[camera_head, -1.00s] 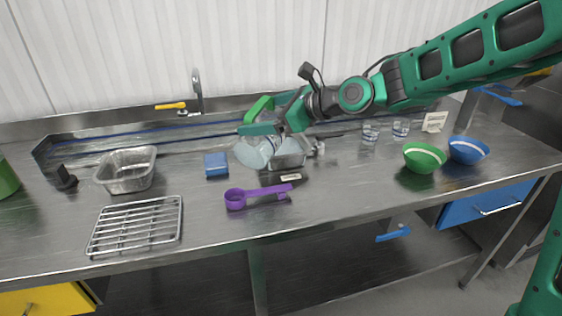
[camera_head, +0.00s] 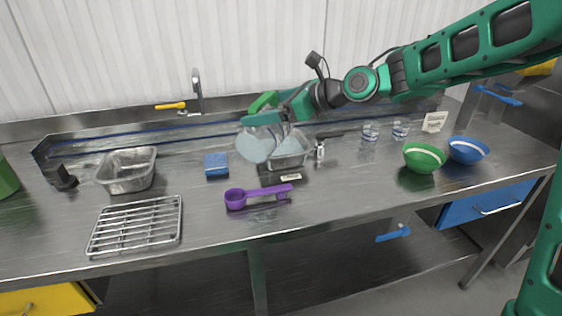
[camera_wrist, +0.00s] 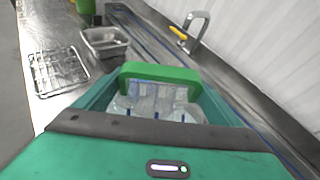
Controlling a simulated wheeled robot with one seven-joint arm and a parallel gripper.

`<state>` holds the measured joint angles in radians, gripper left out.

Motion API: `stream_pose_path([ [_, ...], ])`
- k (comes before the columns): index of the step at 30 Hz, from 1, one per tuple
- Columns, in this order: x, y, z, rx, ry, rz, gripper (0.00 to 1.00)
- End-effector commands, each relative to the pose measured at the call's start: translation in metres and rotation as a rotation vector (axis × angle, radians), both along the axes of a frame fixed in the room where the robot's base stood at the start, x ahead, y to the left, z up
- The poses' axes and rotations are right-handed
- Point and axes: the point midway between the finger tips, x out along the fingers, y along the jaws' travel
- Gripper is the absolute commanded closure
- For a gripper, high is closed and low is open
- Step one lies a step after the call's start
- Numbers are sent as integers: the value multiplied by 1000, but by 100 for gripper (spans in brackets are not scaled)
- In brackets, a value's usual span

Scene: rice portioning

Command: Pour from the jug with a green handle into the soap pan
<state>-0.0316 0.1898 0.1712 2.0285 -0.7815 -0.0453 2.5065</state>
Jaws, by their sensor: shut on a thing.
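The clear jug (camera_head: 254,147) is held in the air by its green handle (camera_head: 263,101), tilted over or just in front of a metal pan. My gripper (camera_head: 266,119) is shut on the handle. In the wrist view the green handle (camera_wrist: 160,72) lies between my gripper's fingers (camera_wrist: 158,84), with the clear jug body (camera_wrist: 155,103) below it. The metal pan (camera_head: 297,160) with a small white label (camera_head: 291,177) in front is partly hidden by the jug; the label is too small to read. I cannot see liquid flowing.
Another metal pan (camera_head: 127,184) stands at left, behind a wire rack (camera_head: 135,226). A blue sponge (camera_head: 216,164) and purple scoop (camera_head: 256,194) lie near the jug. Green (camera_head: 424,159) and blue (camera_head: 468,151) bowls and two glasses stand at right. The front middle counter is clear.

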Motion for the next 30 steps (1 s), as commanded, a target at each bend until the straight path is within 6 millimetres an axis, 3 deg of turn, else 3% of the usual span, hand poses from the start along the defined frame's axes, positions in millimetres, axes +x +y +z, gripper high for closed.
stream_pose_path([
  [5, -6, 3, -3, -13, -27, 3, 65],
  [11, -40, 19, -20, -87, -185, 5, 65],
  [16, -60, 29, -26, -197, -421, 4, 65],
  [30, -71, 34, -32, -292, -623, 2, 65],
])
